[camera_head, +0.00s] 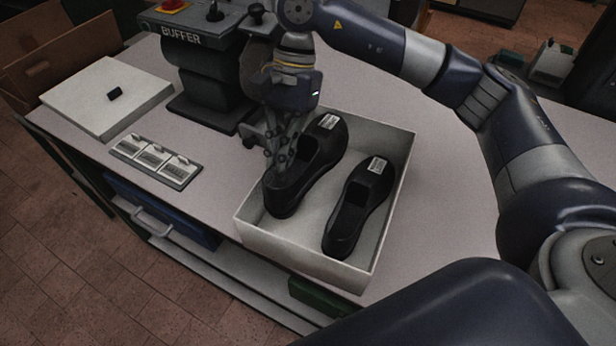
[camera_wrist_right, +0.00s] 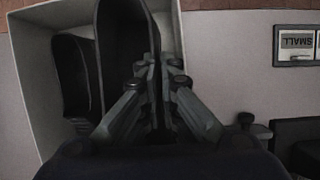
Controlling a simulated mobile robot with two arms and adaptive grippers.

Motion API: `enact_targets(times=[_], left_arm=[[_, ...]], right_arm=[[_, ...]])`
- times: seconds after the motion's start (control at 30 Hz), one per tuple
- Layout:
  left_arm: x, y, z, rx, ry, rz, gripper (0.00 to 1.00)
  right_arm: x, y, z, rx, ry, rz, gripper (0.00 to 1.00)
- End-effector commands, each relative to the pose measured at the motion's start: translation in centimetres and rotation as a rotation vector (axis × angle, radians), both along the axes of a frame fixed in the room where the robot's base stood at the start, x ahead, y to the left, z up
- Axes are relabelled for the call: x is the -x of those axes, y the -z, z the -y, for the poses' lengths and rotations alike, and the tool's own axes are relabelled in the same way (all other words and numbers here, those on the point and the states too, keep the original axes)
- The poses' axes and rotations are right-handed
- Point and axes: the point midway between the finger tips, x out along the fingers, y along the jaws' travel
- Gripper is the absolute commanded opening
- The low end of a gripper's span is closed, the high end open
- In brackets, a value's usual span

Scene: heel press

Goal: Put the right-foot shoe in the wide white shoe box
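Two black shoes are at the wide white shoe box (camera_head: 406,200), each with a small white label. The left shoe in the picture (camera_head: 325,150) lies along the box's left side, overlapping that wall in view. My right gripper (camera_head: 277,160) is shut on its side edge, and the same shoe shows between and beyond the fingers (camera_wrist_right: 153,75) in the right wrist view. The other shoe (camera_head: 371,192) lies inside the box on the right, apart from the held one. I cannot tell whether the held shoe touches the box floor. My left gripper is not in view.
A black buffer machine (camera_head: 205,70) stands close behind the gripper. A white lid-like board (camera_head: 75,100) with a small black block and a plate of labelled tiles (camera_head: 156,160) lie left. The tabletop (camera_head: 440,230) right of the box is clear.

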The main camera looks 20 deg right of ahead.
Motion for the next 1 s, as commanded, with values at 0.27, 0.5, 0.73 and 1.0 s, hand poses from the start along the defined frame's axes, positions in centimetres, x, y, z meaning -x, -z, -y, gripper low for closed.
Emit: enact_targets(times=[0.27, 0.5, 0.73, 1.0], left_arm=[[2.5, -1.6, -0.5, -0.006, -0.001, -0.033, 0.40], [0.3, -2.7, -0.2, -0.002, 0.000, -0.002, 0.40], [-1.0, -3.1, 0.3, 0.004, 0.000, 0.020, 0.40], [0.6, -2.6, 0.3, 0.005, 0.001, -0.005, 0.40]], right_arm=[[0.0, 3.9, 0.0, 0.000, 0.002, 0.000, 0.00], [0.1, 6.2, 0.1, 0.001, 0.002, -0.004, 0.00], [0.0, 8.0, 0.0, -0.001, 0.002, 0.001, 0.00], [0.0, 8.3, 0.0, 0.000, 0.001, 0.000, 0.07]])
